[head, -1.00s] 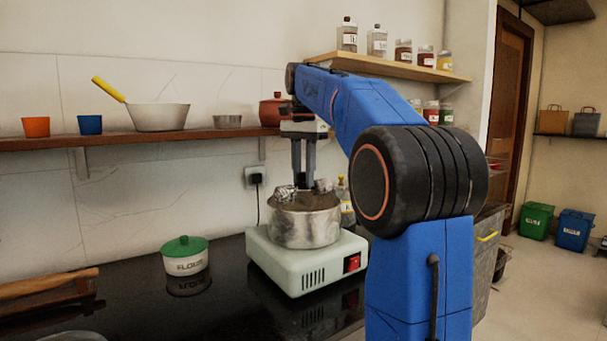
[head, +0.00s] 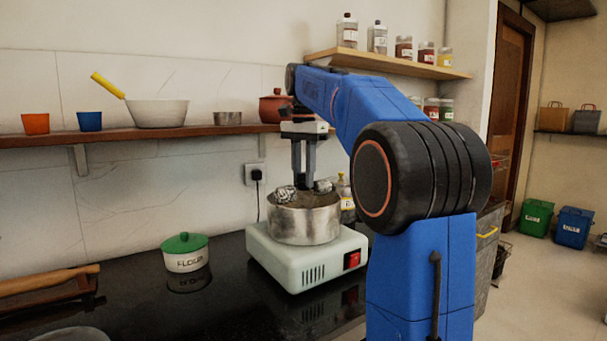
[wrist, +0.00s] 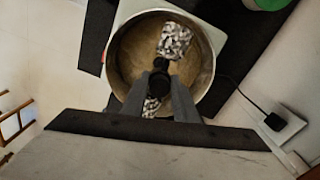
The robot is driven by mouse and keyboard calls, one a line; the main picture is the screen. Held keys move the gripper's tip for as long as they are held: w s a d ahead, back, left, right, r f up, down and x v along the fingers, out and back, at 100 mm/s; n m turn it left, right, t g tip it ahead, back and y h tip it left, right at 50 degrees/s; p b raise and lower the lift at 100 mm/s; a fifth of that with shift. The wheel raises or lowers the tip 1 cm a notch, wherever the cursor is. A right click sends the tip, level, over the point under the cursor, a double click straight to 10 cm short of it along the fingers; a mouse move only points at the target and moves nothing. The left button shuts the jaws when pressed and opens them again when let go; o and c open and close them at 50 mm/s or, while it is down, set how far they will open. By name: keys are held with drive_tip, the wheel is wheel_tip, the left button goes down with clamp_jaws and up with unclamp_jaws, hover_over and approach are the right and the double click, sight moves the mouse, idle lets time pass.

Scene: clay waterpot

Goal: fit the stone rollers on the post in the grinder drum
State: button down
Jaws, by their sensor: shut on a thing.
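The grinder is a pale green base (head: 310,265) with a red switch and a steel drum (head: 303,225) on top. The speckled black-and-white stone rollers (head: 286,195) sit at the drum's mouth, one on each side of my gripper (head: 304,178). In the wrist view one roller (wrist: 174,40) shows inside the drum (wrist: 122,35), and part of the other shows below the dark hub between the fingers. My gripper (wrist: 160,88) points straight down and is shut on the hub of the rollers. The post is hidden under the hub, so I cannot tell how it sits.
A flour pot with a green lid (head: 185,252) stands left of the grinder on the black counter (head: 215,310). A wooden shelf (head: 180,137) with a pan and cups runs behind. A wall plug (head: 256,174) with a cord is close behind the drum.

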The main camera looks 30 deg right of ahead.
drive_tip(key=shift+f, duration=4.05)
idle(2.1)
drive_tip(key=c, duration=0.8)
unclamp_jaws()
drive_tip(key=shift+o, duration=0.2)
